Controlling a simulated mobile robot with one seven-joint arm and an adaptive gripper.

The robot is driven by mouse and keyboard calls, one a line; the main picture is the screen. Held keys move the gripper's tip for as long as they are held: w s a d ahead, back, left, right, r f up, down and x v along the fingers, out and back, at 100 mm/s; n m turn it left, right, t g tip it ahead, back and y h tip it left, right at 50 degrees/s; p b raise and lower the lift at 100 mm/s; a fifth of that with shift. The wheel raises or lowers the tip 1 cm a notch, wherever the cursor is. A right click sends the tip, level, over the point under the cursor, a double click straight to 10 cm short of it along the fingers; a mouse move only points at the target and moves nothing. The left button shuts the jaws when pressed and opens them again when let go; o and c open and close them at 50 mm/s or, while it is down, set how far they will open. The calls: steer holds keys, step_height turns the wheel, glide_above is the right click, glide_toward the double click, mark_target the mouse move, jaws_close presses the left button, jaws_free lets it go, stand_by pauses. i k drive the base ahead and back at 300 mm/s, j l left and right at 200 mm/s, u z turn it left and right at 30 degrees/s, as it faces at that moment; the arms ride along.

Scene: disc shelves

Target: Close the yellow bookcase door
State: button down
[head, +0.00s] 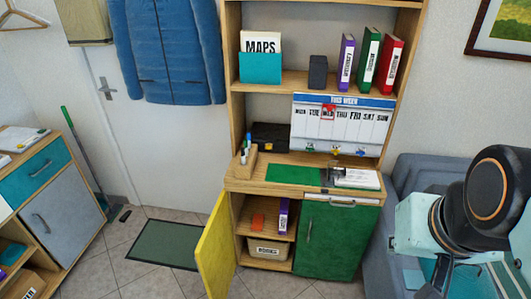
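The yellow bookcase door (215,249) stands open at the lower left of the wooden bookcase (235,185). It is swung out toward me, and its bottom part is near the lower picture edge. Behind it, the open compartment holds an orange item (258,220), a purple binder (283,217) and a labelled bin (268,249). The green door (333,240) beside it is shut. My arm is at the far right, well apart from the yellow door. I cannot make out my gripper's fingers in this view.
A pen holder (246,160) and a green mat (293,174) lie on the bookcase's worktop. A dark green floor mat (165,244) lies left of the yellow door. A blue sofa (408,175) stands right of the bookcase, and a cabinet (62,222) stands at left.

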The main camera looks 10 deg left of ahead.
mark_target(215, 259)
steer(key=i+j+z, duration=0.15)
steer(key=j, duration=1.4)
steer(key=j+z, duration=0.15)
steer(key=j, duration=1.35)
steer(key=k+j, duration=0.25)
steer(key=k+j+u, duration=0.15)
steer(key=k, duration=0.25)
steer(key=i+l+z, duration=0.1)
steer(key=i+z, duration=0.2)
steer(key=i, duration=0.35)
